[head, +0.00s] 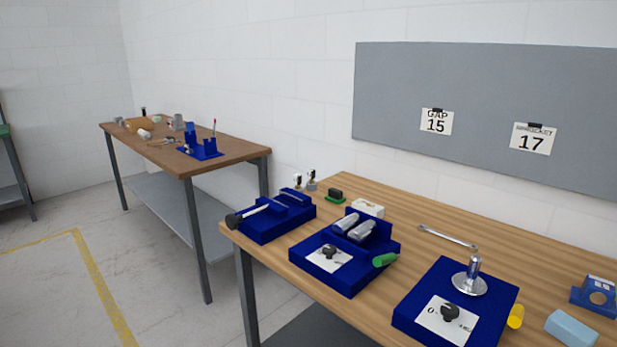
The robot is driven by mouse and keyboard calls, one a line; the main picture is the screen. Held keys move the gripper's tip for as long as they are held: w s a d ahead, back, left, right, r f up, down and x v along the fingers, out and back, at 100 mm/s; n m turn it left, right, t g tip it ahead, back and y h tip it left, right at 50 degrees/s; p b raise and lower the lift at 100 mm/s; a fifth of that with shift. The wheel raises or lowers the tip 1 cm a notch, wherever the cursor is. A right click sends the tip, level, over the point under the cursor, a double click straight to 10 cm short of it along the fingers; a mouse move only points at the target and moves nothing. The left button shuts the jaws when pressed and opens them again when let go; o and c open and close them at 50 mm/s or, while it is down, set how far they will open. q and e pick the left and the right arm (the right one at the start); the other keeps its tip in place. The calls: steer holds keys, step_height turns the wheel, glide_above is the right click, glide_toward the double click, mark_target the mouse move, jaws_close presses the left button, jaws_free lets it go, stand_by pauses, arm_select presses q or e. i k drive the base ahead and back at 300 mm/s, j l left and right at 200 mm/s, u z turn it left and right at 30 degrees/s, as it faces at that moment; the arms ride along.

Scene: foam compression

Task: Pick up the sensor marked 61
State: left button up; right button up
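I cannot make out a marking 61 on anything in the head view. Two small upright metal and white pieces (312,182) stand at the back left of the near wooden table (400,226), too small to read. Two grey cylinders (361,231) lie in the blue fixture (322,271) in the middle of the table. I cannot tell whether any of these is the sensor. Neither of my grippers is in view.
A blue fixture (278,224) with a black-ended rod stands at the table's left. Another (418,291) with a silver post stands right. A second cluttered table (236,153) stands further left. Open floor (40,290) lies left.

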mark_target(297, 177)
steer(key=z, duration=0.35)
steer(key=i+j+z, duration=0.3)
steer(key=j+z, duration=0.25)
steer(key=i+j+z, duration=0.15)
steer(key=j+z, duration=0.15)
steer(key=j, duration=0.15)
